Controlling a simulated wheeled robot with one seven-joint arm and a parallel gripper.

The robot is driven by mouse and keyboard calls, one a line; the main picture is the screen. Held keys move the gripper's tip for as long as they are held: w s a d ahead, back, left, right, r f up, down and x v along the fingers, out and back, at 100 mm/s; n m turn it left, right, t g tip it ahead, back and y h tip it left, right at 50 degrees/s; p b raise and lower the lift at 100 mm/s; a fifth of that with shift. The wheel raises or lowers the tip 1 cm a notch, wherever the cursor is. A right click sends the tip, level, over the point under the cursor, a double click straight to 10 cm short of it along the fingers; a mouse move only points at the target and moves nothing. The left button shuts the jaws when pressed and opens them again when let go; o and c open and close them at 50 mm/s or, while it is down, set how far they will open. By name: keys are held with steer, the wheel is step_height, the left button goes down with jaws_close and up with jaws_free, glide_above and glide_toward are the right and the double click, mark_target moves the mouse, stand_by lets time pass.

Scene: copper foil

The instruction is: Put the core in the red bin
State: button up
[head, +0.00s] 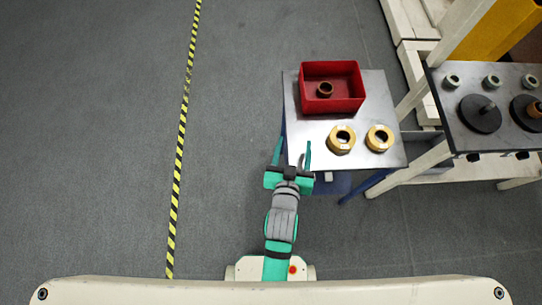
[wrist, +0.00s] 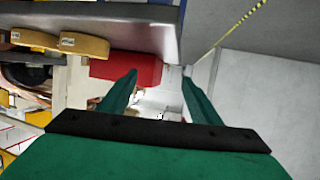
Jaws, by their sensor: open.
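The red bin (head: 351,104) stands on the metal table, towards its back. In the wrist view the outside of the red bin (wrist: 133,69) shows beyond my left finger, and the inside is hidden. My gripper (head: 292,155) is at the table's front left corner, apart from the bin and core. Its green fingers are spread with nothing between them, which the wrist view (wrist: 160,80) also shows.
Two gold foil rolls, one left (head: 341,140) and one right (head: 380,138), stand on the table (head: 303,127) in front of the bin. A dark rack (head: 465,129) with grey rings and black discs stands right. Open floor (head: 90,150) lies left, crossed by a yellow-black stripe (head: 182,130).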

steer(key=s+a+r+n+y, duration=0.1)
steer(key=s+a, duration=0.2)
steer(key=s, duration=0.7)
steer(key=s+a+r+t+y, duration=0.1)
steer(key=s+a, duration=0.3)
steer(key=s, duration=0.7)
steer(key=shift+s+r+n+y, duration=0.25)
steer(key=shift+n+y, duration=0.15)
